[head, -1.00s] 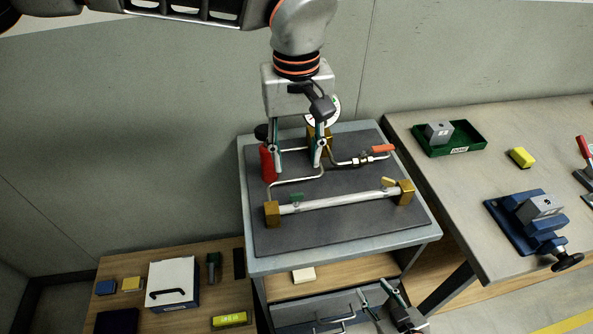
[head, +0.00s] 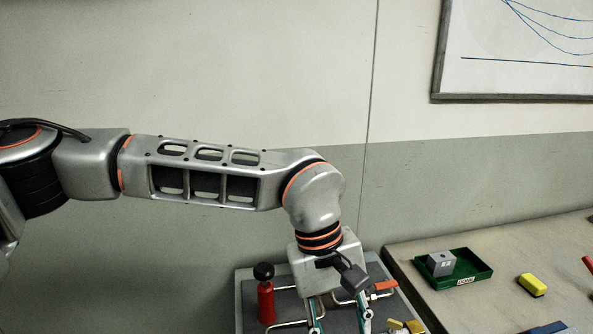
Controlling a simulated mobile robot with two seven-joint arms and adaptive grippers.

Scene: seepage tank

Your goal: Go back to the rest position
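My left arm reaches in from the left, and its gripper (head: 340,318) hangs pointing down over the grey test bench (head: 249,284) at the bottom of the head view. Its two fingers stand apart with nothing seen between them; their tips are at or past the lower picture edge. A red cylinder with a black knob (head: 266,303) stands on the bench to the left of the fingers. A red-handled valve (head: 383,287) is to their right. My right gripper is out of view.
On the wooden table at right are a green tray (head: 482,272) with a grey block (head: 441,263) in it and a yellow block (head: 532,285). A framed chart (head: 520,60) hangs on the wall. The wall area above my arm is clear.

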